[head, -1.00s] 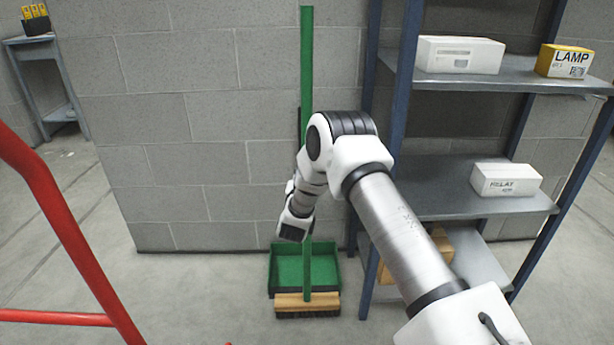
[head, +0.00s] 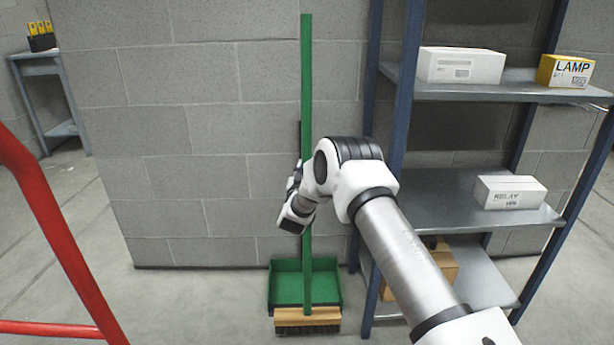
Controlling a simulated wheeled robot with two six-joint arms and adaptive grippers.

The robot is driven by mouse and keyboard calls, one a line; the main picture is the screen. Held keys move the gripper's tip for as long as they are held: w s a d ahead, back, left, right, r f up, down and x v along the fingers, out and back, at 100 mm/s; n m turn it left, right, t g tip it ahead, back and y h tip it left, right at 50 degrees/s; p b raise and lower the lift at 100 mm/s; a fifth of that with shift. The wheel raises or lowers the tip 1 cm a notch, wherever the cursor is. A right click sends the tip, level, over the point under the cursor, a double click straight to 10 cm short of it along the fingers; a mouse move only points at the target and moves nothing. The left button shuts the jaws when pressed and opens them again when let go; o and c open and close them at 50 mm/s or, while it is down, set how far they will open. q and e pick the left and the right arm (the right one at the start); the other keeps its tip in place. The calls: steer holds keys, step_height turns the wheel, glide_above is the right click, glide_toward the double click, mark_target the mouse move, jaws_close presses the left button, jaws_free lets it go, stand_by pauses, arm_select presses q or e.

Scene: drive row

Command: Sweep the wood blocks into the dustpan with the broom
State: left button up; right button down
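The broom (head: 306,80) stands upright against the grey block wall, with a long green handle and a wooden head with dark bristles (head: 307,318) on the floor. The green dustpan (head: 285,283) is directly behind the broom head. A dark upright strip shows beside the broom handle, partly hidden. My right arm reaches in from the right, and its wrist is close beside the broom handle. My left gripper is not in view. No wood blocks show.
A blue-post shelf (head: 455,196) stands close on the right with white boxes (head: 460,66), a yellow LAMP box (head: 565,71) and a brown carton (head: 440,265). A red rail (head: 65,255) is at the left. A small table (head: 50,90) is far left. Floor between is clear.

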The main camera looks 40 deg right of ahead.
steer(key=w+d+b, duration=0.4)
steer(key=w, duration=0.1)
steer(key=shift+d+r+b, duration=0.15)
steer(key=shift+r+b, duration=0.05)
steer(key=shift+b, duration=0.15)
stand_by(0.3)
steer(key=shift+w, duration=0.1)
